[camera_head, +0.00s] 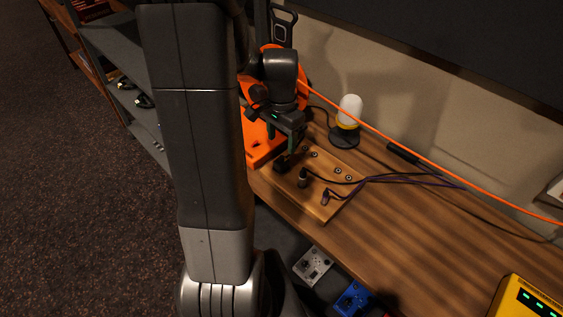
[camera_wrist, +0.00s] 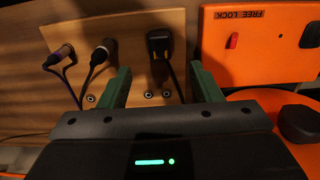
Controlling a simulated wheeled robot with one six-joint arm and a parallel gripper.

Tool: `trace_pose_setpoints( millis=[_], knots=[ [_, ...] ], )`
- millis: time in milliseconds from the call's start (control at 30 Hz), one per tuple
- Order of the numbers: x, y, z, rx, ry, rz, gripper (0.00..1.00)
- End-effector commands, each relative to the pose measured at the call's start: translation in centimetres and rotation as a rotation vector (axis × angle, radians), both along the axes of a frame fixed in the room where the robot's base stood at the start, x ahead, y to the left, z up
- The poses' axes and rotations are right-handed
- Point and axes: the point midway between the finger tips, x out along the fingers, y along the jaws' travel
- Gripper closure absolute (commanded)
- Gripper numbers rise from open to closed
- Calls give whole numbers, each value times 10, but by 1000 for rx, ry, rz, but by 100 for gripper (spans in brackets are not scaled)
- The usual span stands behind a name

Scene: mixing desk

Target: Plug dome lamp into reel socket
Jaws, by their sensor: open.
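The dome lamp (camera_head: 350,109), a white dome with a yellow ring on a black base, stands near the wall. A black plug (camera_wrist: 159,42) with brass prongs is at the wooden board; it also shows in the head view (camera_head: 282,161). Its cable runs back between my fingers. My gripper (camera_wrist: 160,68) is open, its green fingers either side of the plug's line, with the plug a little beyond the tips. In the head view my gripper (camera_head: 283,147) hangs just above the plug. The orange reel (camera_head: 257,142) stands beside it; its socket holes are not clear.
The wooden board (camera_head: 322,208) carries two other cabled connectors (camera_wrist: 100,52) and several round jacks. An orange cable (camera_head: 420,160) stretches from the reel across the desk. The reel's orange panel (camera_wrist: 265,65) reads FREE LOCK. A yellow device (camera_head: 530,300) sits at the lower right.

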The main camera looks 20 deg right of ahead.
Motion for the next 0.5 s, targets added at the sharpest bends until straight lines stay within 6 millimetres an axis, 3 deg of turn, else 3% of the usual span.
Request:
trace_pose_setpoints(
  millis=[267,500],
  knots=[
    [0,0,-19,0,0,0,42],
    [0,0,-52,1,1,0,42]
  ],
)
